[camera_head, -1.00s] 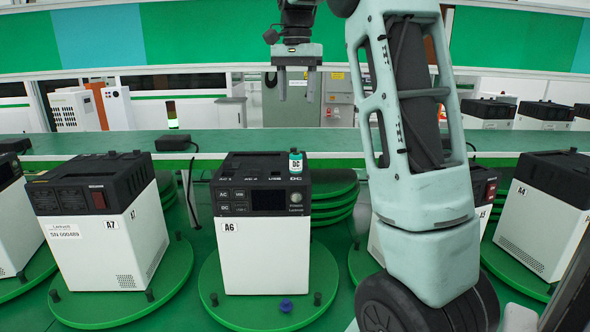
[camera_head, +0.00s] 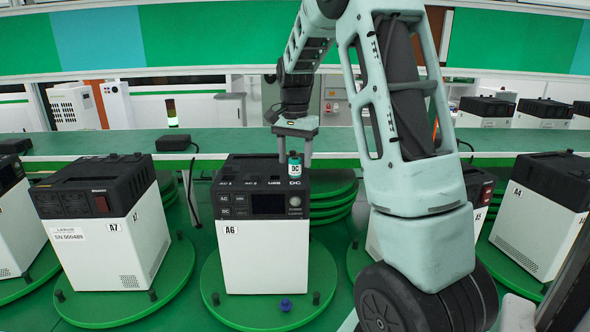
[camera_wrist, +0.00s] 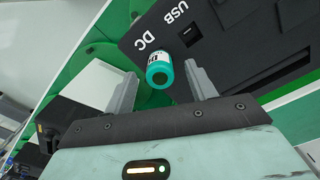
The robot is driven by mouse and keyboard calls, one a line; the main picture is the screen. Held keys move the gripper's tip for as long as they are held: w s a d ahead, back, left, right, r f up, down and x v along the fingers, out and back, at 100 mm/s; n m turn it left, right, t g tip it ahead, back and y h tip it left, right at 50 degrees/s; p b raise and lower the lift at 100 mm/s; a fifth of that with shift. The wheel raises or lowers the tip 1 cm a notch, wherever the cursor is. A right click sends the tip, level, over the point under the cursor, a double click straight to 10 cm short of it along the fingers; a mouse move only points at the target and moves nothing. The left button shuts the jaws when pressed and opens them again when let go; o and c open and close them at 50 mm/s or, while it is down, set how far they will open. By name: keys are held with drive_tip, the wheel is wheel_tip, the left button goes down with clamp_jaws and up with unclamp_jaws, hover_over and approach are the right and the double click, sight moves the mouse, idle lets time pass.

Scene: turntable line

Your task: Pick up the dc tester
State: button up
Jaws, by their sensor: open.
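The dc tester (camera_head: 295,166) is a small teal and white cylinder marked DC. It stands on the top of the unit labelled A6 (camera_head: 262,262), at the top's right side. My gripper (camera_head: 295,155) is low over that top, pointing down, with one finger on each side of the tester in the head view.
Unit A7 (camera_head: 108,240) stands to the left and unit A4 (camera_head: 540,228) to the right, on green turntables. A blue knob (camera_head: 285,305) sits on the disc in front of A6. A black box (camera_head: 174,143) lies on the green bench behind.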

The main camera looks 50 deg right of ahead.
sight(295, 159)
drive_tip(key=shift+f, duration=0.9)
drive_tip(key=shift+c, duration=0.4)
drive_tip(key=c, duration=1)
drive_tip(key=shift+c, duration=0.2)
wheel_tip(295, 159, up, 10)
drive_tip(key=shift+r+b, duration=0.1)
drive_tip(key=shift+b, duration=1)
